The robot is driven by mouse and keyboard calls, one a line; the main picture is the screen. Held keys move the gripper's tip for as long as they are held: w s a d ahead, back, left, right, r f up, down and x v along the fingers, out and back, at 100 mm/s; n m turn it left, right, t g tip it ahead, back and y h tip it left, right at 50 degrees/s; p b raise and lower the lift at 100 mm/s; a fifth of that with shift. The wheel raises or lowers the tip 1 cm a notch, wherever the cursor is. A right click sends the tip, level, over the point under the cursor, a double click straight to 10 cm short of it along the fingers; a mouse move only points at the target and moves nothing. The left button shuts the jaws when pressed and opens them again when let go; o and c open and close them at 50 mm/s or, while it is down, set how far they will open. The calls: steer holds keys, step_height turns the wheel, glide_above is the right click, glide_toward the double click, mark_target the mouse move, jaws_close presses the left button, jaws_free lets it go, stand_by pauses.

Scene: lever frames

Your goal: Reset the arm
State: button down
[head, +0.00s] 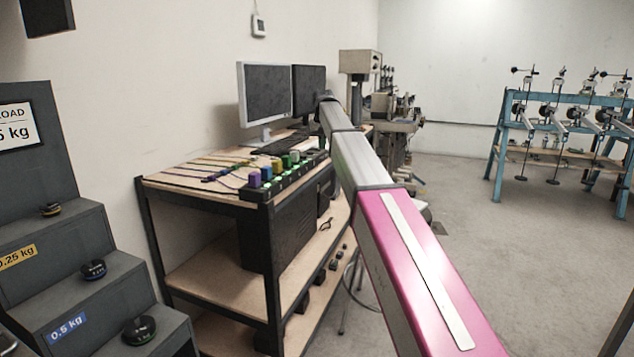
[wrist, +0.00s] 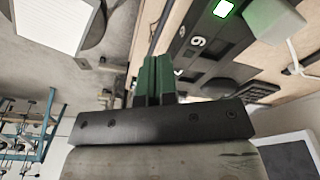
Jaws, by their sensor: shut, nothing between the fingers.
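My arm (head: 385,215), pink and grey, stretches from the lower right of the head view up past the front of the bench toward the monitors. Its far end is near the dark monitor. My gripper's fingers cannot be made out in the head view. In the wrist view my gripper (wrist: 158,64) shows two green fingers side by side, shut with nothing between them. Beyond them is a dark panel (wrist: 195,45) with a figure on it, a lit green square (wrist: 223,9) and a pale block (wrist: 270,18). No contact with the panel is clear.
The bench (head: 190,181) holds coloured blocks (head: 266,173), cables and a white-framed monitor (head: 265,95). A grey stepped stand (head: 50,255) with small weights is at left. Blue lever frames (head: 495,150) stand at back right. Grey floor (head: 460,210) is clear between.

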steer(key=s+d+f, duration=0.3)
steer(key=s+f, duration=0.3)
steer(key=f, duration=0.4)
steer(key=s+d+f, duration=0.4)
steer(key=s+f, duration=0.2)
steer(key=f, duration=0.3)
steer(key=s+d+f, duration=0.3)
steer(key=s+f, duration=0.2)
steer(key=f, duration=0.5)
steer(key=s+d+f, duration=0.3)
steer(key=s+f, duration=0.5)
steer(key=s, duration=0.4)
steer(key=s+d+f+m+g, duration=0.1)
steer(key=s+d+f, duration=0.3)
steer(key=s+f, duration=0.4)
steer(key=s, duration=0.4)
steer(key=shift+f+g, duration=0.3)
steer(key=shift+f, duration=0.05)
